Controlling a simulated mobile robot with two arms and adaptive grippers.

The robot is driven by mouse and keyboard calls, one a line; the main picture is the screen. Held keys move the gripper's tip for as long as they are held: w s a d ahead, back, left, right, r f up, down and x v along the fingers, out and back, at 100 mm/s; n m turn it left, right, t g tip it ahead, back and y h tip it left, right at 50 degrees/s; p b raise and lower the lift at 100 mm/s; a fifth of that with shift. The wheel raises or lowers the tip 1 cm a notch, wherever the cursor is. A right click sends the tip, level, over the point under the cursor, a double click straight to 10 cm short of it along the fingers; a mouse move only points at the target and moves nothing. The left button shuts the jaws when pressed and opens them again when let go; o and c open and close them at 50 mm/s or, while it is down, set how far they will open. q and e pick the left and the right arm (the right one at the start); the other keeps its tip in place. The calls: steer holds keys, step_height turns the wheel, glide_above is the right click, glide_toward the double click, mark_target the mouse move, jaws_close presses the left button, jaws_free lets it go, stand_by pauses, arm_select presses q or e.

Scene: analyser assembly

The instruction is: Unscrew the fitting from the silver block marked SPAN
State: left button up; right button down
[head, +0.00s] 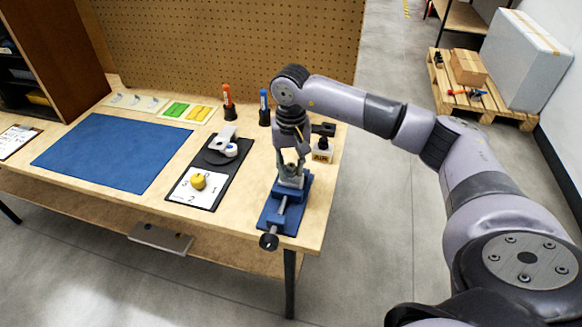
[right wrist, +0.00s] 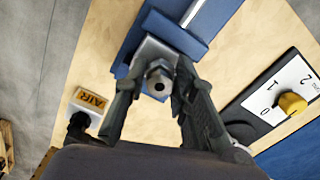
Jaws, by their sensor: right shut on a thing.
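A silver block (head: 291,182) is clamped in a blue vise (head: 270,217) near the table's right front corner. A metal hex fitting (right wrist: 158,82) with a dark bore stands on the silver block (right wrist: 153,48) in the right wrist view. My right gripper (head: 292,158) comes down from above, and its fingers (right wrist: 156,77) are shut on the fitting, one on each side. The fitting still sits at the block. No SPAN marking is readable on the block. My left gripper is not in view.
A block marked AIR (head: 322,152) stands close behind the vise. A black panel with a yellow knob (head: 198,181) and numbered dial lies to the left. Orange (head: 228,101) and blue (head: 264,107) markers stand behind. A blue mat (head: 112,152) is clear.

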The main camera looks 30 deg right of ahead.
mark_target(291, 165)
steer(key=shift+r+p, duration=1.2)
steer(key=shift+r, duration=0.9)
steer(key=shift+w, duration=0.1)
